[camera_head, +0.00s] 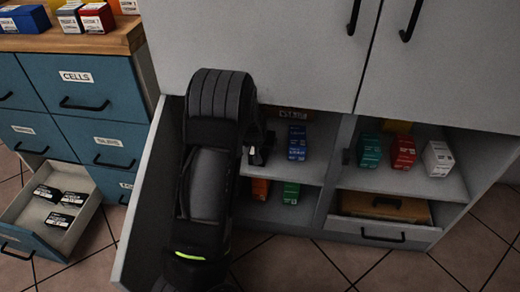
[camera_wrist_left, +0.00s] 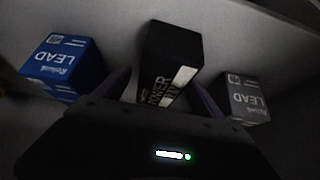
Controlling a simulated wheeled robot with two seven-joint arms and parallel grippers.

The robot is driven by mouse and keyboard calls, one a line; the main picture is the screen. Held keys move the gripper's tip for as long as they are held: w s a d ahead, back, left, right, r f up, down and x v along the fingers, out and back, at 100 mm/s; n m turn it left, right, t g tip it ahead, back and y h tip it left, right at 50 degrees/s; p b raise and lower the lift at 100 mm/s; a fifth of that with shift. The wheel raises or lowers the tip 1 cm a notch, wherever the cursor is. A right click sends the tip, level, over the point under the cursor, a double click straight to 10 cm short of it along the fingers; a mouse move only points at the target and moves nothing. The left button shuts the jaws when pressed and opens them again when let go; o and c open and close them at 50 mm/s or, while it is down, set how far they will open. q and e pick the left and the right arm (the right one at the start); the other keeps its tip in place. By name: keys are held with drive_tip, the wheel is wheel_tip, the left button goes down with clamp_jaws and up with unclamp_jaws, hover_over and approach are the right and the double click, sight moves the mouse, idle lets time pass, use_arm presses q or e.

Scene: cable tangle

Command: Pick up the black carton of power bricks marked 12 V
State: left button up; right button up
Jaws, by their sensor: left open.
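In the left wrist view a black carton (camera_wrist_left: 172,52) with "POWER" lettering and a white label band stands between the two fingers of my left gripper (camera_wrist_left: 163,82). The fingers are open on either side of its near end. I cannot read a voltage on it. In the head view my left arm reaches into the open cabinet, and the left gripper (camera_head: 260,147) is at the upper left shelf, mostly hidden by the arm. The carton cannot be made out there. My right gripper is not in view.
In the wrist view, a blue LEAD box (camera_wrist_left: 62,65) stands left of the carton and a grey LEAD box (camera_wrist_left: 244,98) right. Other coloured boxes, such as a red one (camera_head: 403,153), stand on the shelves. An open drawer (camera_head: 28,215) at left holds black-and-white boxes (camera_head: 59,219).

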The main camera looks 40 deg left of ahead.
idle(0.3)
use_arm(q)
clamp_jaws()
idle(0.7)
